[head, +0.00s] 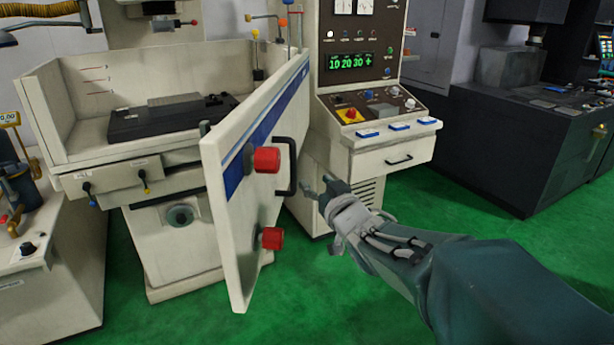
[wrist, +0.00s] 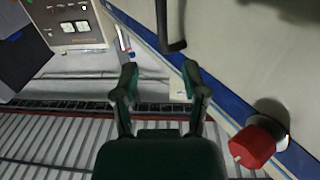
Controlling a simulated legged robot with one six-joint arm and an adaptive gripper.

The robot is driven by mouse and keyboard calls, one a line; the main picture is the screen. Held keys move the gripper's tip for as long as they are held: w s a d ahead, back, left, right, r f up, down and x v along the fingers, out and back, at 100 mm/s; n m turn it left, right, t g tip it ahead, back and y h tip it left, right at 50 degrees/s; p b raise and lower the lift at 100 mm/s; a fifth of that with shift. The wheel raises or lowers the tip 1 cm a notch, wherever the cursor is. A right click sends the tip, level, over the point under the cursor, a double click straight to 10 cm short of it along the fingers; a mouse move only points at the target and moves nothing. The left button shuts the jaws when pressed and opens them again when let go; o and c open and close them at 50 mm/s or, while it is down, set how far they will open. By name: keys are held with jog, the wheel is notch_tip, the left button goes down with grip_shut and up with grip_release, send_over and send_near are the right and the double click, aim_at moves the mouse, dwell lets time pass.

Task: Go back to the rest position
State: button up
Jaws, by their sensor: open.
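My gripper (head: 322,188) is at the end of my outstretched arm, to the right of the open machine door (head: 228,215) in the head view. It is open and empty. In the wrist view its two fingers (wrist: 160,82) stand apart with nothing between them. The door is cream with a blue stripe and swings out toward me. Its black handle (head: 291,166) is just left of my gripper, apart from it. The handle also shows at the top of the wrist view (wrist: 174,46). Two red knobs sit on the door, an upper one (head: 266,160) and a lower one (head: 271,238).
The machine tank (head: 45,115) stands open behind the door. A control console (head: 360,125) with a lit green display (head: 350,62) is behind my gripper. A dark machine (head: 510,130) stands at the right, a cream cabinet (head: 60,270) at the left. Green floor (head: 330,290) is clear below my gripper.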

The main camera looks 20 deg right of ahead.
dwell(0.4)
jog(key=s+a+f+g, duration=0.1)
jog(key=s+f+g, duration=0.2)
jog(key=s, duration=0.5)
jog(key=s+a+f+m+g+h, duration=0.1)
jog(key=s+a+f+g, duration=0.1)
jog(key=s+g, duration=0.3)
jog(key=s+a+f+g+h, duration=0.1)
jog(key=s+f+g, duration=0.3)
jog(key=s, duration=0.8)
jog(key=shift+a+f, duration=0.35)
jog(key=shift+a, duration=0.15)
